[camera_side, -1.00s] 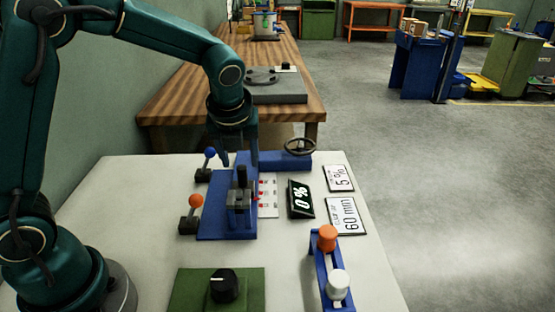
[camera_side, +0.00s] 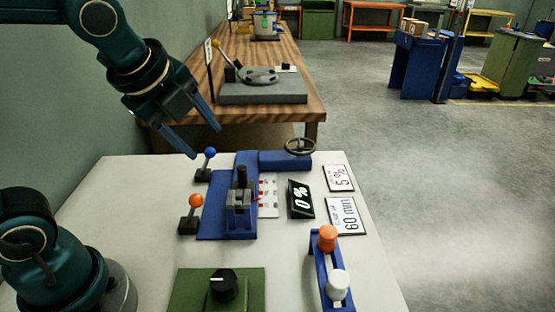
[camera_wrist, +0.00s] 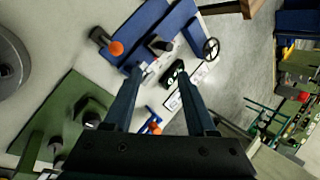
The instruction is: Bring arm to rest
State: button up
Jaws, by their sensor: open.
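My gripper (camera_side: 200,133) is open and empty in the side view, raised above the back left of the white table, behind and above the blue-knobbed lever (camera_side: 209,155). Its two fingers also show in the wrist view (camera_wrist: 162,95), spread apart with nothing between them. The blue fixture (camera_side: 240,205) stands on the table below, with a dark clamp-like block and post on it. The orange-knobbed lever (camera_side: 195,202) stands at its left. My gripper touches none of these.
A handwheel (camera_side: 299,146) is at the table's back. A "0%" display (camera_side: 300,198) and cards reading 5 % (camera_side: 340,178) and 60 mm (camera_side: 345,216) lie right. A green panel with a black knob (camera_side: 223,285) and a blue rail with orange and white knobs (camera_side: 331,270) are in front. A wooden bench (camera_side: 190,100) stands behind.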

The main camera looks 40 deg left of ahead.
jog(key=s+d+f+n+h, duration=0.2)
jog(key=s+n, duration=0.6)
jog(key=n, duration=1)
jog(key=shift+s+d+f, duration=0.35)
jog(key=shift+d+f, duration=0.3)
jog(key=shift+f, duration=0.05)
